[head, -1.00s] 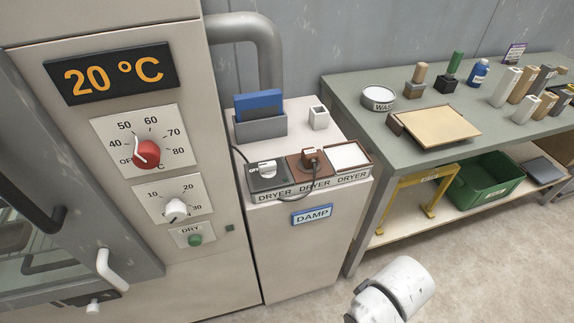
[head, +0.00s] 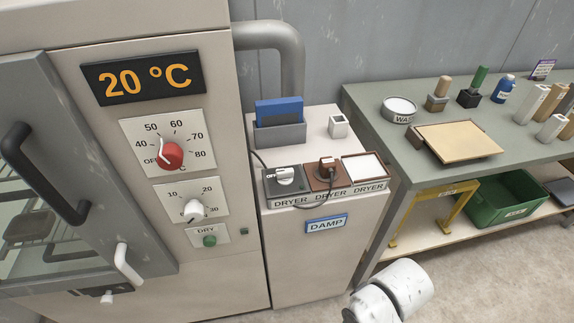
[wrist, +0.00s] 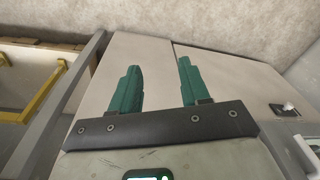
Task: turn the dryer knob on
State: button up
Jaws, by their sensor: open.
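The dryer knob (head: 285,175) is a pale knob on a dark grey plate, with "OFF" beside it. The plate is in a row labelled "DRYER" on top of a low beige cabinet (head: 285,265). A brown socket (head: 323,172) with a plug and cord sits right of the knob. My gripper (wrist: 159,66) shows in the wrist view with its two green fingers apart and nothing between them. It faces beige panels, and the knob is not in that view. In the head view only a white part of my arm shows at the bottom, below and right of the knob.
The tall oven (head: 225,265), with a red dial (head: 171,155) and a "20 °C" display (head: 143,77), stands at left. A grey holder (head: 280,134) with a blue object is behind the knob. A green worktable (head: 378,110) with several items is at right. Floor shows in front.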

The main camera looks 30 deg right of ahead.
jog(key=w+a+r+n+y+p, duration=0.1)
jog(key=w+r+n+p, duration=0.15)
jog(key=w, duration=0.35)
jog(key=w+a+r+n+y+p, duration=0.1)
jog(key=w+a+r, duration=0.1)
jog(key=w+r, duration=0.35)
jog(key=n+y+p, duration=0.2)
jog(key=n+p, duration=0.4)
jog(key=n, duration=0.4)
send_near(285, 170)
jog(key=x, duration=0.8)
jog(key=shift+a+f, duration=0.1)
jog(key=shift+f, duration=0.15)
grip_shut()
